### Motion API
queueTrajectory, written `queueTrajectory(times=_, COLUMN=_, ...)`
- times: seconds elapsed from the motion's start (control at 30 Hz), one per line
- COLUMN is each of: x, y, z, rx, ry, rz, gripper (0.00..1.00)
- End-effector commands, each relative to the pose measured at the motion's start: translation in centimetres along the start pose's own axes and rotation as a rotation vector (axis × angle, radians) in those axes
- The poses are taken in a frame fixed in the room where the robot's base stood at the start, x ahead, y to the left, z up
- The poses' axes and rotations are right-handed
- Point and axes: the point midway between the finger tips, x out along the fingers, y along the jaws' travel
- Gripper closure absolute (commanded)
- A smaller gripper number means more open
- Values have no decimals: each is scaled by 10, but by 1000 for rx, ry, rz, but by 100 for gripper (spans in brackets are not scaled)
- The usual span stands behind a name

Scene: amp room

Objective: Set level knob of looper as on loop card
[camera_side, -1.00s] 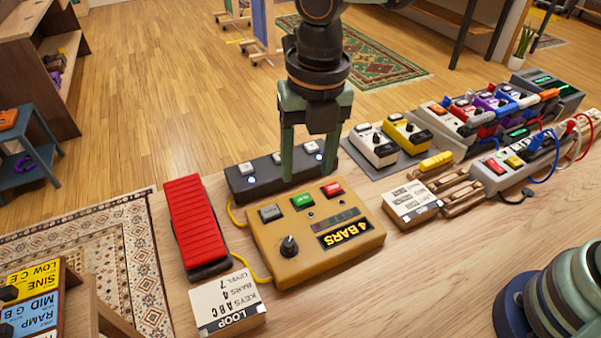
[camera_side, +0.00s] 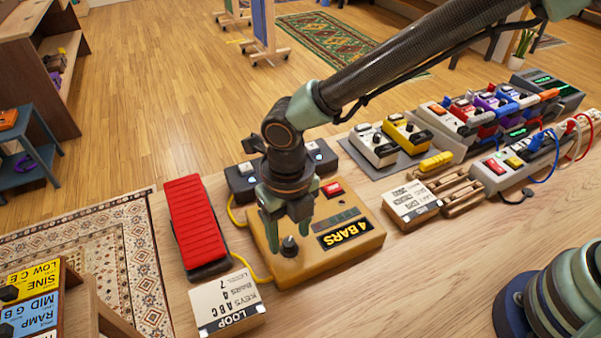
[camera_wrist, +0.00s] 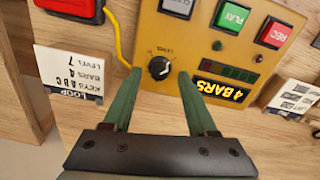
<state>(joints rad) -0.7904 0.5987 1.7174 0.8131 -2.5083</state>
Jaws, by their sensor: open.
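The looper (camera_side: 350,255) is a tan box with a "4 BARS" display, on the wooden table. Its black level knob (camera_side: 289,245) is at its front left; in the wrist view the knob (camera_wrist: 159,68) has a white pointer mark, aimed toward the picture's lower left. My gripper (camera_side: 291,230) is open above the looper, green fingers pointing down, one on each side of the knob. In the wrist view the fingertips (camera_wrist: 160,73) flank the knob with gaps; touching is not visible. The loop card (camera_side: 229,302) stands left of the looper and reads keys A B C, bars 4, level 7.
A red pedal (camera_side: 195,222) stands left of the looper. A dark footswitch strip (camera_side: 243,183) is behind it. Another card (camera_side: 411,204) and wooden pegs are to the right, with several coloured pedals behind. A yellow cable (camera_side: 240,262) runs beside the looper.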

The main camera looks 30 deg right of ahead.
Motion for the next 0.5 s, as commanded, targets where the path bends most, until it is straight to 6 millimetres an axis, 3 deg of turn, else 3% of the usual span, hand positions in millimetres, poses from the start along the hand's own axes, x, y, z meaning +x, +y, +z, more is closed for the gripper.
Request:
queueTrajectory(times=0.17, x=13, y=0, z=0, rx=0, ry=0, rz=0, gripper=42)
queueTrajectory(times=0.47, x=15, y=0, z=0, rx=0, ry=-1, rz=1, gripper=42)
queueTrajectory(times=0.5, x=15, y=0, z=0, rx=1, ry=-1, rz=1, gripper=53)
